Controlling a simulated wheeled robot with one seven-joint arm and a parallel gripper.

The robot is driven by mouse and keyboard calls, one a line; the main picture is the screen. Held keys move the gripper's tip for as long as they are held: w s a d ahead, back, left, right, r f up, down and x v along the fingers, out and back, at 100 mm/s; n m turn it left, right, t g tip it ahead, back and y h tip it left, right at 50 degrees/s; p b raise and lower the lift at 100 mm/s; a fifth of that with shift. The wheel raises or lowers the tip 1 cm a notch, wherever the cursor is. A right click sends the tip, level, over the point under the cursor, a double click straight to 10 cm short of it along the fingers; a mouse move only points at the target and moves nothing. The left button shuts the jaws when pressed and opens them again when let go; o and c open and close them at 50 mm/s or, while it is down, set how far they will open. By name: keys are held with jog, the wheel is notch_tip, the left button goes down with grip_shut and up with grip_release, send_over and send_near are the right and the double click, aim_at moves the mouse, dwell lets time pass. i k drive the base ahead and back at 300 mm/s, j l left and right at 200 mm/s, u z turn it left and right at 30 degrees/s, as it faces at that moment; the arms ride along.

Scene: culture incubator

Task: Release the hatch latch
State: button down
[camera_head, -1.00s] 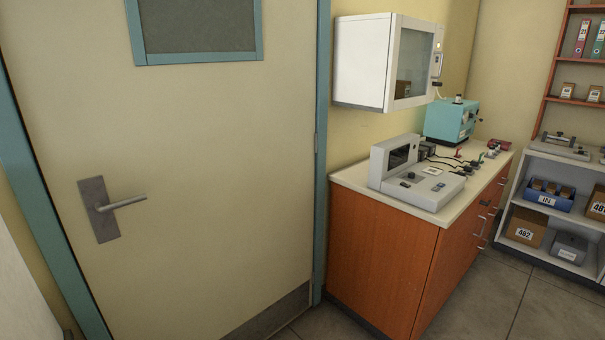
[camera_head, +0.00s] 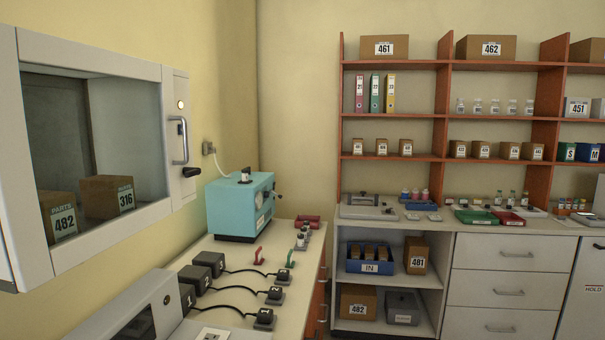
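A white wall cabinet (camera_head: 108,58) with a glass hatch hangs on the left wall. Its hatch is shut. A grey bar handle (camera_head: 180,140) stands on the right edge of the hatch front. A small black latch knob (camera_head: 191,172) sits low on the cabinet's right side, just below and right of the handle. A small lit lamp (camera_head: 181,104) is above the handle. Two brown boxes, marked 482 (camera_head: 62,215) and 316 (camera_head: 107,197), are behind the glass. My gripper is in no view.
Below the cabinet, the counter (camera_head: 222,262) bears a grey device (camera_head: 135,315), black cabled blocks (camera_head: 208,262) and a teal machine (camera_head: 241,205). Shelves with boxes and binders (camera_head: 375,93) and a white drawer unit (camera_head: 500,290) stand along the back wall.

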aim_at(188, 172)
jog(key=i+l+z, duration=0.2)
jog(key=i, duration=0.75)
jog(key=i+l+u, duration=0.35)
jog(key=i, duration=0.15)
jog(key=i+l+u, duration=0.35)
jog(key=i, duration=0.15)
jog(key=i+j, duration=0.05)
